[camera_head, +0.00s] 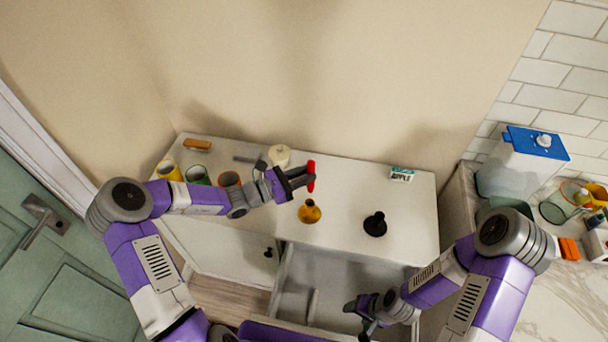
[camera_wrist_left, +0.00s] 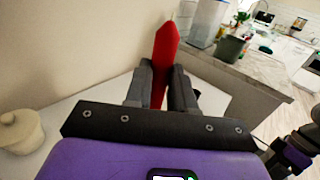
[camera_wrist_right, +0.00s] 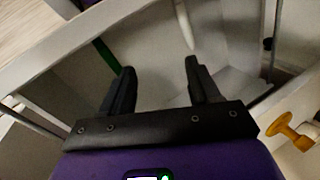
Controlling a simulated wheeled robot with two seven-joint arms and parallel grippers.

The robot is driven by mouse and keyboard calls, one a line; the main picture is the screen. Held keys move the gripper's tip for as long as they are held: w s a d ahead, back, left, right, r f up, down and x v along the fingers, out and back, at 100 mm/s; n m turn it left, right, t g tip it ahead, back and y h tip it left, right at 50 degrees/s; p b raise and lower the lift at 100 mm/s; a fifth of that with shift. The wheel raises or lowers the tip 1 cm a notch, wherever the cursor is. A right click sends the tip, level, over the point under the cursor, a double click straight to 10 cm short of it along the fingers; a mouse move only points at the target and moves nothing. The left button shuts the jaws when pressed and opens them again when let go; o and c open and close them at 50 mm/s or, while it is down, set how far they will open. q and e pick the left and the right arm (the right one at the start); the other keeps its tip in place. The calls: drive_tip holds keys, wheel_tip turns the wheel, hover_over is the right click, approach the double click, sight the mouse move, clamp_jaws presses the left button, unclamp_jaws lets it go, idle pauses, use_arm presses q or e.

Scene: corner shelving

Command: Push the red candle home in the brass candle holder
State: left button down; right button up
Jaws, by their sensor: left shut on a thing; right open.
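The red candle (camera_head: 311,172) is upright in my left gripper (camera_head: 304,180), which is shut on it above the dresser top. The candle also shows between the fingers in the left wrist view (camera_wrist_left: 166,55). The brass candle holder (camera_head: 309,212) stands on the dresser top, just below the candle in the head view, with a visible space between them.
A black candle holder (camera_head: 375,224) stands right of the brass one. A cream lidded pot (camera_head: 279,155), several cups (camera_head: 198,175), a brown block (camera_head: 197,145) and an APPLE box (camera_head: 401,174) are on the dresser (camera_head: 345,240). Its drawer (camera_head: 335,276) is open in front.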

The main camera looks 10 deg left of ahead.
use_arm(q)
wheel_tip(320, 180, down, 6)
drive_tip(key=b, duration=0.3)
drive_tip(key=shift+w+r, duration=0.1)
idle(0.4)
idle(1.8)
drive_tip(key=shift+f+b, duration=0.75)
drive_tip(key=shift+f, duration=0.8)
drive_tip(key=c, duration=0.9)
unclamp_jaws()
